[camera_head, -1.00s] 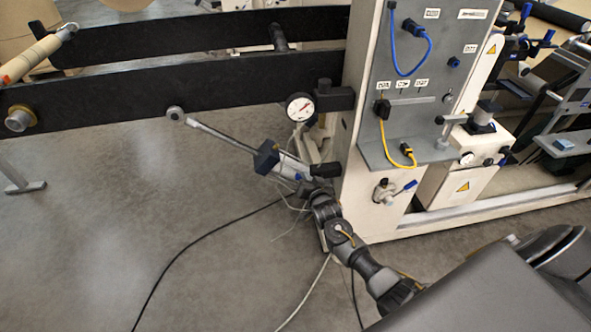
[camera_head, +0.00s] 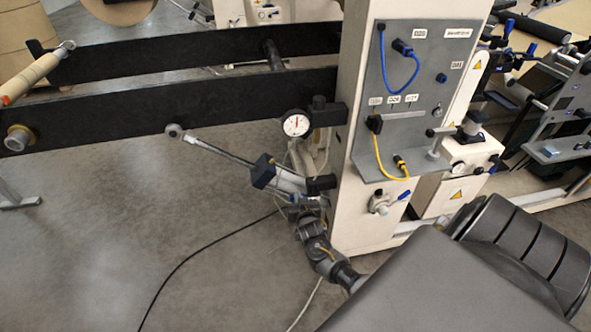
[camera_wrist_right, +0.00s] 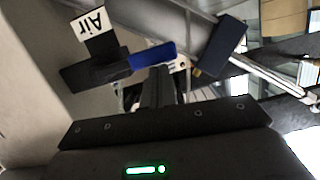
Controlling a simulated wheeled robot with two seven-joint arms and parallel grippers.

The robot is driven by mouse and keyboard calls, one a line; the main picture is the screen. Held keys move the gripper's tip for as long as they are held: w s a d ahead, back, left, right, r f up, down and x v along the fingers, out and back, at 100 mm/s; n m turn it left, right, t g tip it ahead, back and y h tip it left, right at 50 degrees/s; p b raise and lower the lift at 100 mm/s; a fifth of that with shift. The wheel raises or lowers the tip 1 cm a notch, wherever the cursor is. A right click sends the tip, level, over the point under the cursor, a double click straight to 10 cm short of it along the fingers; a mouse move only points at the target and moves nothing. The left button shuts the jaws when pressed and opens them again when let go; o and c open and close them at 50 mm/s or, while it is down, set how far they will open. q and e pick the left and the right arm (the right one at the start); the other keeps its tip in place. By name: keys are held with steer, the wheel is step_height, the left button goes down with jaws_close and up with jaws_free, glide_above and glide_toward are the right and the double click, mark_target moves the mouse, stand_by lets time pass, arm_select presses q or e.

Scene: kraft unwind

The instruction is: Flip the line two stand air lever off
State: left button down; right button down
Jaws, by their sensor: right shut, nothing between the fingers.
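In the right wrist view a blue lever handle (camera_wrist_right: 152,55) sticks out from a black valve block (camera_wrist_right: 88,73) under a white "Air" tag (camera_wrist_right: 90,22). My right gripper (camera_wrist_right: 158,75) is shut and empty, its fingertips just below the blue handle in the picture; whether they touch it I cannot tell. In the head view my right gripper (camera_head: 298,208) is low beside the cream stand (camera_head: 350,215), below the black block (camera_head: 322,183); its fingers are hard to make out among hoses. My left gripper is not in view.
A cylinder with a dark blue block (camera_head: 262,171) runs left of my right gripper. A pressure gauge (camera_head: 296,124) sits above. Cables cross the open floor at left.

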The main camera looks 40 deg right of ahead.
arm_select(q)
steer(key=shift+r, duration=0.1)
arm_select(e)
steer(key=shift+r, duration=0.1)
